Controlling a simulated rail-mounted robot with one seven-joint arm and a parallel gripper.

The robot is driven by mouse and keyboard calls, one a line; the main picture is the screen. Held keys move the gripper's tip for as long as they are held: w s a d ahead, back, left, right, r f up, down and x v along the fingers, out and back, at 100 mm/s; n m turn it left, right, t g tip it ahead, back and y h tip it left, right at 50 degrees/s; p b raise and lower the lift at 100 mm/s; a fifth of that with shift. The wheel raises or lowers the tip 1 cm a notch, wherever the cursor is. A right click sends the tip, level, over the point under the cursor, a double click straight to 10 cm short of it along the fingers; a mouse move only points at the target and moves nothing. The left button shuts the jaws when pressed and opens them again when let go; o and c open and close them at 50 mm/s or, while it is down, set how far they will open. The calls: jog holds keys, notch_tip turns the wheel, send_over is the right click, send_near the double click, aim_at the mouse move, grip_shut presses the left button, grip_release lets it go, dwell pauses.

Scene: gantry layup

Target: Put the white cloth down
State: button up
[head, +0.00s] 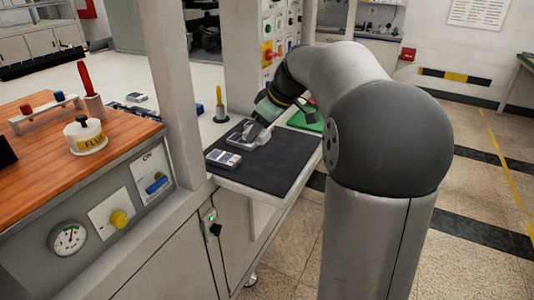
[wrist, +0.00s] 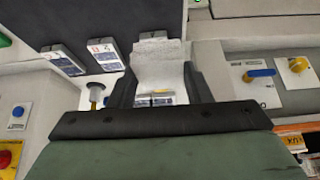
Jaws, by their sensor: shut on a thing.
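My gripper (wrist: 160,88) is shut on the white cloth (wrist: 158,62), a pale, crumpled piece pinched between the two dark fingers. In the head view my gripper (head: 250,134) is low over the dark mat (head: 275,165) on the side shelf. A pale bit of the cloth (head: 263,137) shows beside the fingers there. Whether the cloth touches the mat is hard to tell. My fingers and wrist hide part of it.
A grey-white device (head: 223,158) lies on the mat's near left, and another sits close to the gripper. A green item (head: 305,120) lies behind. The mat's front right is clear. A post stands left.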

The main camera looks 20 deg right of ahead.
jog(key=w+d+f+p, duration=0.2)
jog(key=w+d+f, duration=0.1)
jog(key=w+d, duration=0.3)
send_over(265, 151)
jog(key=s, duration=0.2)
jog(key=f, duration=0.5)
jog(key=shift+s+d+f+p, duration=0.1)
jog(key=shift+d+f+p, duration=0.15)
jog(key=shift+d+p, duration=0.15)
jog(key=shift+w+d+f, duration=0.15)
jog(key=shift+w+f, duration=0.1)
jog(key=shift+f, duration=0.2)
jog(key=shift+w+d+f, duration=0.1)
jog(key=shift+f, duration=1.5)
jog(key=shift+f, duration=0.2)
jog(key=o, duration=1)
jog(key=shift+c, duration=0.2)
